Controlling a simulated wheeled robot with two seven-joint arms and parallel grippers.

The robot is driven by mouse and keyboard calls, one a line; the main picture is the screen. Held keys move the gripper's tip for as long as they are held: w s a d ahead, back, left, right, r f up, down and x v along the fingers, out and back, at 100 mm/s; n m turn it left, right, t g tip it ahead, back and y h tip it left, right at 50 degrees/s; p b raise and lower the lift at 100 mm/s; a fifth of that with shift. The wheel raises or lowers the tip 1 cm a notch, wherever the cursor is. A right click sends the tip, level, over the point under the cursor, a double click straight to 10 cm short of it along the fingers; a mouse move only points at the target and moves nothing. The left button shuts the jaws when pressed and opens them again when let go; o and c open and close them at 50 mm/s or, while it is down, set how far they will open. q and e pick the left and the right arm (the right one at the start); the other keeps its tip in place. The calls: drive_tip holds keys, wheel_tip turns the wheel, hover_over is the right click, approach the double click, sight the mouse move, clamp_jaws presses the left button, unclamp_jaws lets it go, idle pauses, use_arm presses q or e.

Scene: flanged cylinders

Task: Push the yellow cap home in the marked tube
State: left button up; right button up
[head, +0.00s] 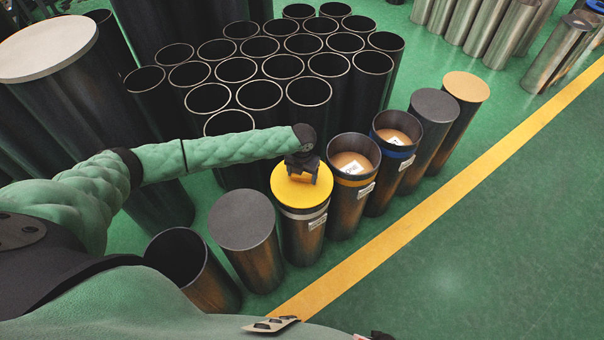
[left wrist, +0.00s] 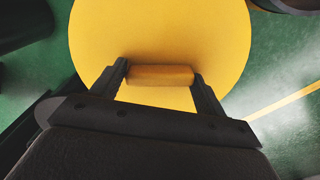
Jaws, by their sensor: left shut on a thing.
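The yellow cap (head: 288,193) is a round flat disc lying level over the mouth of a dark tube (head: 303,245) with a pale grey band and a white label. The cap covers that mouth; I cannot tell whether a gap is left under its rim. My left gripper (head: 302,177) is above the cap, shut on its raised bar handle. In the left wrist view the cap (left wrist: 160,30) fills the upper middle, and the left gripper's fingers (left wrist: 160,76) stand at both ends of the handle. My right gripper is not in view.
To the left are a grey-capped tube (head: 243,220) and an open tube (head: 178,258). Several open tubes (head: 260,95) crowd behind. Green floor (head: 480,240) is clear at right.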

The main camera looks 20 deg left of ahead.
use_arm(q)
drive_tip(key=shift+f, duration=0.45)
idle(0.3)
drive_tip(key=o, duration=1.1)
drive_tip(key=shift+o, duration=0.2)
drive_tip(key=shift+r, duration=0.1)
drive_tip(key=shift+r+p, duration=2.45)
drive_tip(key=shift+r, duration=0.95)
